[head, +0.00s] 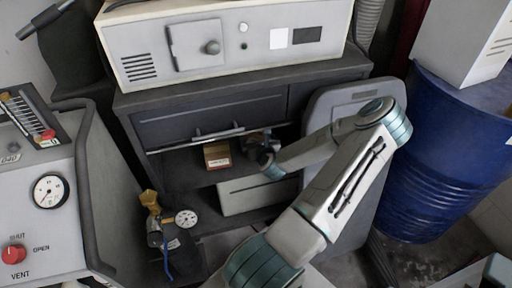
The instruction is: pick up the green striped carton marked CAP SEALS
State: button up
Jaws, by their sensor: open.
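No other carton shows in the bay, so I cannot tell whether this is the CAP SEALS one. My gripper (260,149) is a small dark shape just right of the carton, inside the front of the bay. It is open and appears apart from the carton. My wrist hides the bay's right part.
A bar handle (217,134) crosses the top of the bay. A brass valve and gauge (186,218) stand at the lower left. A white instrument box (225,45) sits on top. A blue drum (440,155) stands right.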

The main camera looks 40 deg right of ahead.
jog(key=shift+w+a+f+y, duration=0.3)
jog(key=shift+a, duration=0.1)
jog(key=c, duration=0.6)
jog(key=shift+d, duration=0.1)
jog(key=shift+r, duration=0.1)
